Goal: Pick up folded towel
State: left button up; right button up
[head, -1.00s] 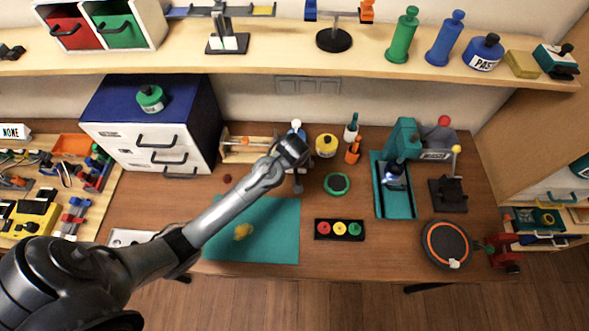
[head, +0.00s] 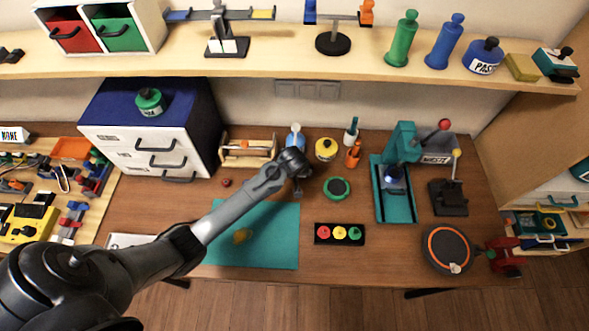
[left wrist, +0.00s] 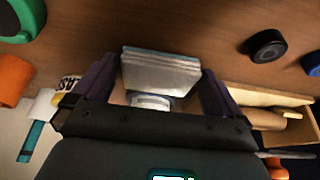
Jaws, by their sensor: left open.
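A folded, layered pale grey stack with a bluish edge, which looks like the folded towel (left wrist: 160,78), stands between my left gripper's fingers in the left wrist view. My left gripper (left wrist: 158,90) is open, with one dark purple finger on each side of it. I cannot tell whether either finger touches it. In the head view my left gripper (head: 298,188) points down at the table behind the teal mat (head: 270,250), and it mostly hides the towel. My right gripper is not in view.
A blue bottle with a white top (head: 295,136) and a wooden rack (head: 247,154) stand behind the gripper. A yellow paste jar (head: 326,149), orange bottle (head: 353,155) and green round container (head: 337,188) are to its right.

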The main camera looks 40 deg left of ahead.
pick_arm(q)
jog(key=shift+f, duration=0.1)
jog(key=c, duration=0.8)
jog(key=shift+r, duration=0.6)
notch_tip(320, 180, up, 3)
jog(key=shift+d+r, duration=0.15)
jog(key=d+r, duration=0.2)
jog(key=d, duration=0.1)
jog(key=s+d+r, duration=0.1)
jog(key=d+r, duration=0.1)
jog(key=d, duration=0.2)
jog(key=d+r, duration=0.2)
jog(key=d, duration=0.2)
jog(key=shift+s+d+r, duration=0.1)
jog(key=shift+s+r, duration=0.2)
jog(key=shift+s, duration=0.05)
